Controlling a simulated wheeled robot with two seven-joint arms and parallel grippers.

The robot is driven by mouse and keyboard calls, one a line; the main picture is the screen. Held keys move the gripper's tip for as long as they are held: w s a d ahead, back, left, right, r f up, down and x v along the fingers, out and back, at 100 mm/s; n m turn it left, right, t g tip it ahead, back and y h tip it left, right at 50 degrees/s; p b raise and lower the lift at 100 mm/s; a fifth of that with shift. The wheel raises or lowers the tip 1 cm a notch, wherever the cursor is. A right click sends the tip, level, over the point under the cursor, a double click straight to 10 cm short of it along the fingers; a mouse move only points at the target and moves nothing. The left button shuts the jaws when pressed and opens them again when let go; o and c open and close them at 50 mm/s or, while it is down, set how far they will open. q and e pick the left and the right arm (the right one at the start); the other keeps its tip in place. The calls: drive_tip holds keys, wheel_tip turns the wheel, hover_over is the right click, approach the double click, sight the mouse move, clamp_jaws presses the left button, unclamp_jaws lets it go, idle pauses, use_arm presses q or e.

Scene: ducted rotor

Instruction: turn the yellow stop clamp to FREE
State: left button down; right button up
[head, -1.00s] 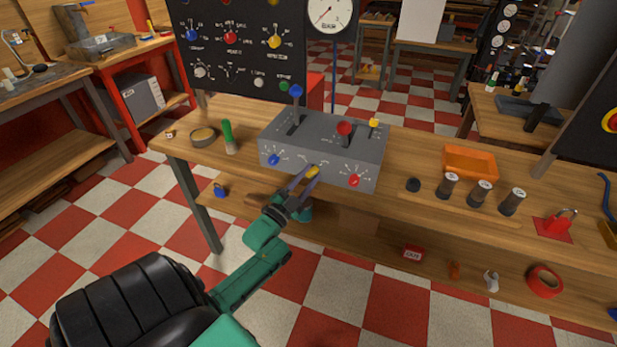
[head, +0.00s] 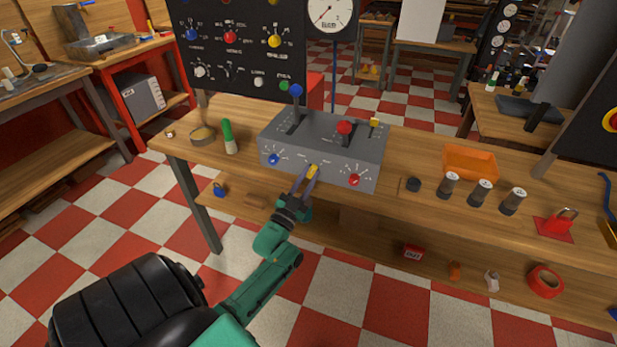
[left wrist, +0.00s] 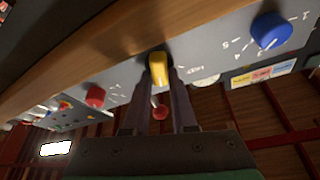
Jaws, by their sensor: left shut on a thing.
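The grey control box (head: 367,168) stands on the wooden bench, with a yellow clamp knob (head: 313,171) low on its front face, between a blue knob (head: 274,159) and a red knob (head: 354,180). My left gripper (head: 308,175) reaches up to the front face and is shut on the yellow knob. In the left wrist view the yellow knob (left wrist: 158,68) sits between the two fingertips (left wrist: 160,84). A label shows beside it there, too small and tilted to read surely. My right gripper is not in view.
A blue-topped lever (head: 296,91) and a red-topped lever (head: 345,128) rise from the box top. A green-handled tool (head: 229,136) and a round tin (head: 203,135) stand left of the box. An orange tray (head: 470,162) and several dark cylinders are to the right.

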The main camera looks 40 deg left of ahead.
use_arm(q)
drive_tip(key=n+y, duration=0.2)
drive_tip(key=n, duration=0.2)
drive_tip(key=n+y, duration=0.1)
drive_tip(key=n, duration=0.1)
drive_tip(key=n+g+y+p, duration=0.1)
drive_tip(key=n+y, duration=0.1)
drive_tip(key=n, duration=0.1)
drive_tip(key=shift+n, duration=0.3)
drive_tip(key=n+g+y+p, duration=0.1)
drive_tip(key=n, duration=0.1)
drive_tip(key=n+y, duration=0.1)
drive_tip(key=n, duration=0.2)
drive_tip(key=shift+d+g+p, duration=0.1)
drive_tip(key=shift+g+p, duration=0.3)
drive_tip(key=shift+n+g+y+p, duration=0.35)
drive_tip(key=shift+n+g+p, duration=0.05)
drive_tip(key=shift+n, duration=0.75)
drive_tip(key=shift+n+g+y+p, duration=0.35)
drive_tip(key=shift+n+g, duration=0.05)
drive_tip(key=shift+n, duration=0.75)
drive_tip(key=shift+f, duration=0.1)
drive_tip(key=c, duration=0.7)
unclamp_jaws()
